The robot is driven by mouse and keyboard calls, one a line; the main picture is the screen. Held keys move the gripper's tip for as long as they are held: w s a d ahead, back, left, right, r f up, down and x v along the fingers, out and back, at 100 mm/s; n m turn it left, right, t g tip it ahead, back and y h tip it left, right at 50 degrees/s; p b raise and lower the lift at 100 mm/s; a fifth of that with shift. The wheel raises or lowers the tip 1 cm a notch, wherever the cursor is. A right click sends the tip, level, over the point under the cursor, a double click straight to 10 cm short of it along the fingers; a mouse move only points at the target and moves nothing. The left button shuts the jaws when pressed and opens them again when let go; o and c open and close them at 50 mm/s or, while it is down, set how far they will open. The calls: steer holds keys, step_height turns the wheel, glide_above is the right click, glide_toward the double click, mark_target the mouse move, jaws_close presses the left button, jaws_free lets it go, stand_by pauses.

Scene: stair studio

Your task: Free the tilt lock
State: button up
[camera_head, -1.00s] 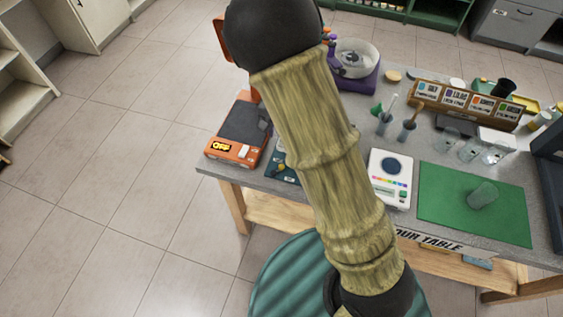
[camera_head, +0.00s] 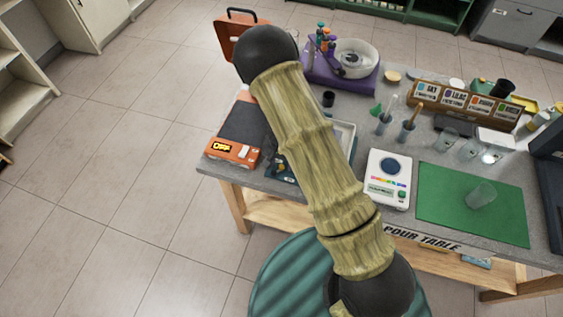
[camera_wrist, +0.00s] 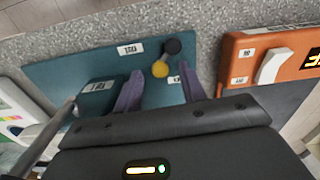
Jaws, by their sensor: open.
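The teal tilt panel (camera_wrist: 75,75) lies on the grey table in the wrist view, with small white labels that appear upside down. A knob with a yellow end (camera_wrist: 160,69) and a dark round end (camera_wrist: 173,46) sits on it; I cannot tell whether this is the lock. My gripper (camera_wrist: 162,76) is open, its purple fingers on either side of the yellow end. Whether they touch it is unclear. In the head view, part of the panel (camera_head: 281,168) shows beside my arm, and the gripper is hidden.
An orange device with a white switch (camera_wrist: 271,66) stands close on the right; it also shows in the head view (camera_head: 232,153). A white scale (camera_head: 389,180), a green mat (camera_head: 440,200) and several glasses stand to the right. A teal ribbed stool (camera_head: 285,275) is at the front.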

steer(key=shift+f, duration=0.4)
jaws_close()
steer(key=shift+s+m, duration=0.1)
steer(key=shift+m, duration=0.2)
steer(key=m, duration=0.2)
steer(key=shift+s+d+m, duration=0.2)
steer(key=shift+s+m, duration=0.1)
steer(key=shift+m, duration=0.1)
steer(key=shift+s+m+p, duration=0.2)
steer(key=shift+m, duration=0.6)
steer(key=shift+s+m+p, duration=0.2)
steer(key=shift+m, duration=0.6)
